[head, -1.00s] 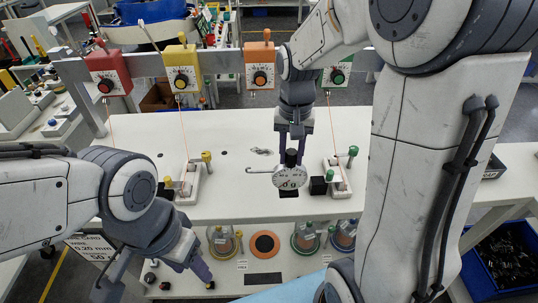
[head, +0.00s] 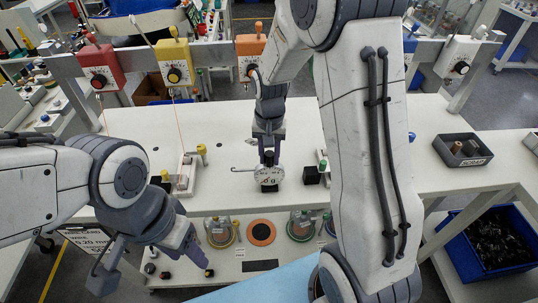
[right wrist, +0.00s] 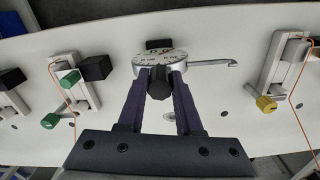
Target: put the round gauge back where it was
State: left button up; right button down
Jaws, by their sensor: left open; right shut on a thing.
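The round gauge (head: 268,175) has a white dial, a metal rim and a thin hooked arm pointing left in the head view. My right gripper (head: 269,153) is shut on its black stem from above. In the right wrist view the gauge (right wrist: 163,62) sits at the fingertips (right wrist: 160,82), its arm pointing right. A black piece (right wrist: 159,44) shows just beyond it; I cannot tell whether it is joined to it, nor whether the gauge touches the bench. My left gripper (head: 192,250) is open and empty, low in front of the bench.
On the white bench (head: 235,135) stand a fixture with a yellow knob (head: 185,178) and one with a green knob (right wrist: 62,95). A black block (head: 312,176) is right of the gauge. Dial boxes hang from a rail behind. A scrap tray (head: 440,150) and blue bin (head: 455,245) are at right.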

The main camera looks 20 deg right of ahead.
jog(key=shift+f, duration=0.15)
jog(key=c, duration=0.6)
grip_release()
notch_tip(320, 180, up, 12)
jog(key=r+b, duration=0.1)
jog(key=s+a+f+n, duration=0.1)
jog(key=s+a+n, duration=0.6)
jog(key=s+a, duration=0.5)
jog(key=s+f+n, duration=0.1)
jog(key=s+n, duration=0.1)
jog(key=s, duration=0.2)
jog(key=s+a+f+n, duration=0.1)
jog(key=s+n, duration=0.1)
jog(key=s, duration=0.1)
jog(key=s+a+f+n+y, duration=0.1)
jog(key=s, duration=0.3)
jog(key=shift+s+a+n, duration=0.1)
jog(key=shift+s+n, duration=0.25)
jog(key=shift+n, duration=0.05)
